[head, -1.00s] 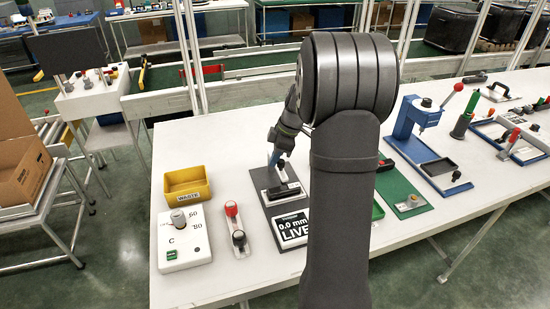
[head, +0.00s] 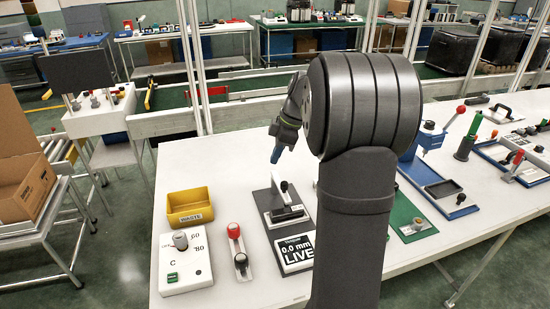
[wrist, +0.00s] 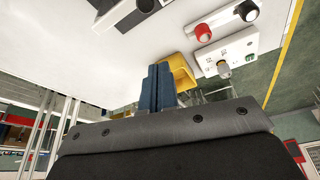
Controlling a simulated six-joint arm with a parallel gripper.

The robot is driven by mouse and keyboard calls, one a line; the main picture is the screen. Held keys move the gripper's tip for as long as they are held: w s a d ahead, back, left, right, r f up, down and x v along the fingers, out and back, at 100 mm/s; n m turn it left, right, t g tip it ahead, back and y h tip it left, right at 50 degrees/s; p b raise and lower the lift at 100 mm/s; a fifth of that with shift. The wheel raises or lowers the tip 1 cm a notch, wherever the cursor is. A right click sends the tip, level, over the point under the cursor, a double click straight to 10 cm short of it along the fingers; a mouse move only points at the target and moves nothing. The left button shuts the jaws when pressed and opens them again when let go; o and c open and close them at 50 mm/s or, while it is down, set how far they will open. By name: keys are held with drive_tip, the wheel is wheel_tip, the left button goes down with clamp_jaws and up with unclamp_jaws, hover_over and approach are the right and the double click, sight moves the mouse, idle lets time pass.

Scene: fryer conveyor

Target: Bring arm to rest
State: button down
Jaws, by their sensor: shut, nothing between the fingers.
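My gripper (head: 276,156) is raised above the white table (head: 220,160), behind the grey fixture, with my thick dark arm link in front at the right. In the wrist view its blue fingers (wrist: 158,88) are together with nothing between them. The grey fixture with a black-knobbed lever (head: 284,204) stands on the table below and nearer than the gripper, apart from it. My arm hides part of the table behind it.
A yellow bin (head: 190,208), a white dial box (head: 186,262) and a red-and-black knob bar (head: 238,251) stand at the left. A "0.0 mm LIVE" display (head: 295,254) lies before the fixture. A blue press (head: 428,165) and green plate (head: 408,216) are at the right.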

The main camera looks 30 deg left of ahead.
drive_tip(key=shift+f, duration=0.15)
drive_tip(key=s+a+f+m+t, duration=0.1)
drive_tip(key=a+f+m+t, duration=0.1)
drive_tip(key=a+f+m, duration=0.4)
drive_tip(key=shift+s+a+f+m, duration=0.2)
drive_tip(key=shift+f+m, duration=0.6)
drive_tip(key=shift+f, duration=0.8)
drive_tip(key=shift+d, duration=0.1)
